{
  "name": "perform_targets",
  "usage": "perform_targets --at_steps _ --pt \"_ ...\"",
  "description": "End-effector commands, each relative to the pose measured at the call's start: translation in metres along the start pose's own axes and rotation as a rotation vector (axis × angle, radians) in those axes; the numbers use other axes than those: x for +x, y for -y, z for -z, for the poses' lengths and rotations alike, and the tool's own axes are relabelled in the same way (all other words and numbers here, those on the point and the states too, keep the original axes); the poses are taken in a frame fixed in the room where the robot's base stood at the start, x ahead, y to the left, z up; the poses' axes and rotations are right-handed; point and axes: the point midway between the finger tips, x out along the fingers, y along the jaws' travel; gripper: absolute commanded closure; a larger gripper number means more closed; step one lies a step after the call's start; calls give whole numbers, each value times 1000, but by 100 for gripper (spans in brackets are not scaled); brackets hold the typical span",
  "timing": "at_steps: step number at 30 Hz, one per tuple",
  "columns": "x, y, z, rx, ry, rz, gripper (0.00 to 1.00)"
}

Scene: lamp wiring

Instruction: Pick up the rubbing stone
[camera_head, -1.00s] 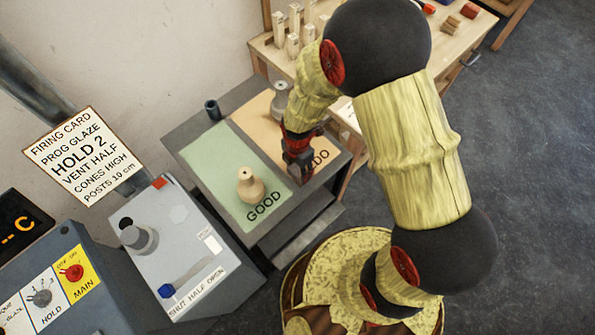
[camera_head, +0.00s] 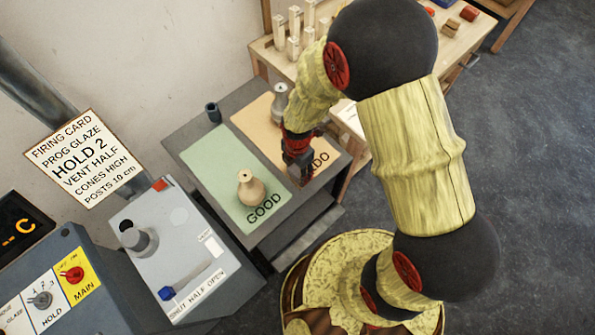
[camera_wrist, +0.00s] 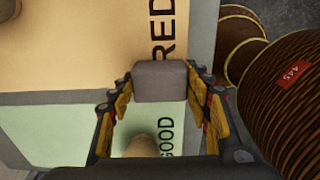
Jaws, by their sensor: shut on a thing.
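The rubbing stone (camera_wrist: 160,82) is a small grey block. In the wrist view it sits between the two fingertips of my gripper (camera_wrist: 160,88), which is shut on it. In the head view my gripper (camera_head: 298,168) is over the tan mat (camera_head: 262,120), by the partly covered REDO lettering. The stone is hard to make out there, and I cannot tell its height above the mat.
A pale vase (camera_head: 250,188) stands on the green GOOD mat (camera_head: 210,158) to the left. A grey vase (camera_head: 280,98) stands behind my gripper. A dark cup (camera_head: 213,112) is at the back. A wooden bench (camera_head: 335,62) holds several posts.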

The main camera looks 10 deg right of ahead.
Motion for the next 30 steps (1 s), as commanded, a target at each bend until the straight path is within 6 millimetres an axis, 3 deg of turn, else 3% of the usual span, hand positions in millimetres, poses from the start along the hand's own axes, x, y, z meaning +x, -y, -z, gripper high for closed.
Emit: perform_targets --at_steps 4,12,21,30 --pt "-26 1 2 -1 1 -3 84" --pt "-85 32 41 -4 1 -5 84" --pt "-109 72 91 -4 0 -3 84" --pt "-118 87 109 0 0 -1 84"
